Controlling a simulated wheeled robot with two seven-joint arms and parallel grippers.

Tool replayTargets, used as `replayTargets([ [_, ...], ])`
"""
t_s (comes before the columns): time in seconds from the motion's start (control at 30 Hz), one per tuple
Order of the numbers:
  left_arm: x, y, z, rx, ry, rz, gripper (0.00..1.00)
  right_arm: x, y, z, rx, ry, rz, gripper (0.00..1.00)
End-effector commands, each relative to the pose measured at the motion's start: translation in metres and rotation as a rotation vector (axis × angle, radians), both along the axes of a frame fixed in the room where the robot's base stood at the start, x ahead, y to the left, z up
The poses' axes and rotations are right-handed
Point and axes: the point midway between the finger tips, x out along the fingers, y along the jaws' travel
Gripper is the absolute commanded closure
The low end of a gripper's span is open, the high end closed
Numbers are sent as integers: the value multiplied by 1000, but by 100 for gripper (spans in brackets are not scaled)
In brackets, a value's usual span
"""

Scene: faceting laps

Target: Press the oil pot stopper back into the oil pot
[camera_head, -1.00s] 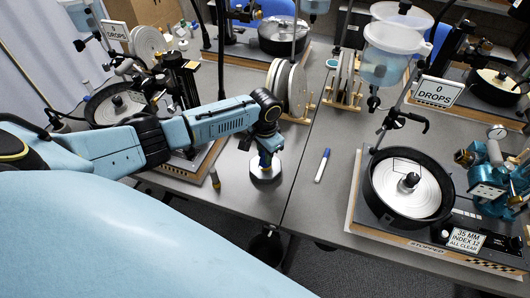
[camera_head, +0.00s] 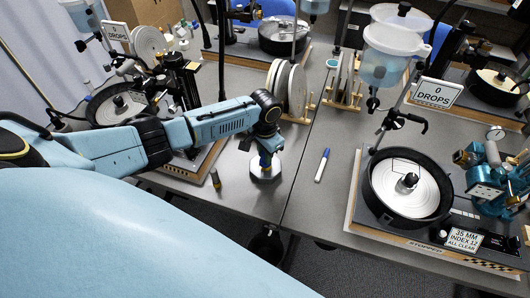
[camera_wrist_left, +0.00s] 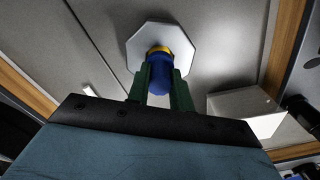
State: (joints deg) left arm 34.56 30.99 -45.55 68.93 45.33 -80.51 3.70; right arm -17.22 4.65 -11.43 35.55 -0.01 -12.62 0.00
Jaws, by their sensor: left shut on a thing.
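My left gripper (camera_head: 265,163) reaches down over the near part of the left table. Its green fingers (camera_wrist_left: 160,88) are shut on an upright blue piece with a yellow band (camera_wrist_left: 160,68), which looks like the oil pot stopper. Under it is a pale octagonal plate or base (camera_wrist_left: 136,50), which shows as a pale round shape in the head view (camera_head: 256,175). I cannot tell whether the blue piece is seated in it or just above it. A small dark bottle with a yellowish part (camera_head: 216,181) stands apart to the left. My right gripper is not in view.
A blue-capped marker (camera_head: 322,165) lies to the right of the gripper. A faceting machine with a round lap pan (camera_head: 372,205) fills the right table. Upright discs in a wooden rack (camera_head: 297,92) stand behind the gripper. Bare grey tabletop surrounds the marker.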

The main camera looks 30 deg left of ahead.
Motion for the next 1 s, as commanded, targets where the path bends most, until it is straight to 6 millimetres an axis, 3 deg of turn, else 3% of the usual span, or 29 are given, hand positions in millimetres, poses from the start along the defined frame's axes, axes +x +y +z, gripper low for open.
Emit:
replayTargets([
  [0.27, 0, -1, 1, -1, 0, 0, 100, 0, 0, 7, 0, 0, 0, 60],
  [1.0, 0, -1, -10, -1, 1, 1, 100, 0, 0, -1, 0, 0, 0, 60],
])
